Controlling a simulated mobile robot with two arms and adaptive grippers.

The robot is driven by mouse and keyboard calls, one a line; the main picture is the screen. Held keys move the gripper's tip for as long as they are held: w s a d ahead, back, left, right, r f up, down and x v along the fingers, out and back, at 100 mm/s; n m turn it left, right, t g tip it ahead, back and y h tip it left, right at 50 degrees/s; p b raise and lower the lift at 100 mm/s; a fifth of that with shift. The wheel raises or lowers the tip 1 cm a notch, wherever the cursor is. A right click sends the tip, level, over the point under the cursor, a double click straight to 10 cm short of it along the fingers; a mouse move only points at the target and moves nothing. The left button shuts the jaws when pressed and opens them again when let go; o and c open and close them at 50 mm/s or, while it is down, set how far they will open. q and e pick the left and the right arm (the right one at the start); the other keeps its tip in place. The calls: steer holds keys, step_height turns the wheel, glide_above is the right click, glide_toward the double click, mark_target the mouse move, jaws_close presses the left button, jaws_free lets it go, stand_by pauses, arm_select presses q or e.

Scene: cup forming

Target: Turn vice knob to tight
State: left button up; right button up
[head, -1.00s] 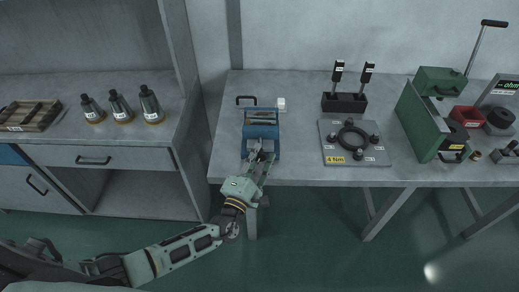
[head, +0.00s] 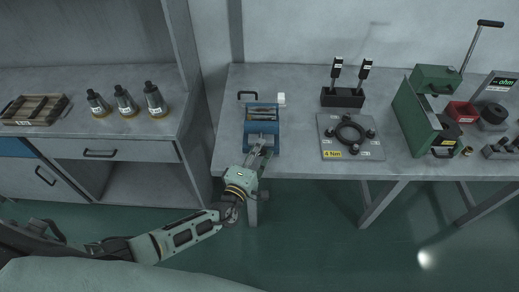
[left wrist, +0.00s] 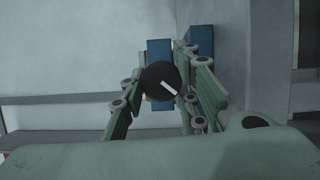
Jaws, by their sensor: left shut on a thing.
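The blue vice (head: 262,118) stands at the front left edge of the bench, its jaws facing up. Its front also shows as blue blocks in the left wrist view (left wrist: 159,55). The vice knob (left wrist: 158,80) is a round black disc with a slanted white mark pointing to the lower right. My left gripper (head: 257,152) reaches up to the vice's front from below. In the left wrist view its fingers lie on both sides of the knob and are shut on it. The head view hides the knob behind the gripper. My right gripper is not in view.
A grey plate (head: 350,143) with a black ring and a "4 Nm" label lies right of the vice. A black stand (head: 342,97) with two tools is behind it. A green press (head: 424,120) stands further right. Several cones (head: 124,101) stand on the left cabinet.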

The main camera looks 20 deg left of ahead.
arm_select(q)
steer(key=shift+w+a+r, duration=0.1)
steer(key=shift+a+r, duration=0.05)
steer(key=shift+r, duration=0.05)
steer(key=o, duration=1.1)
steer(key=shift+f, duration=0.1)
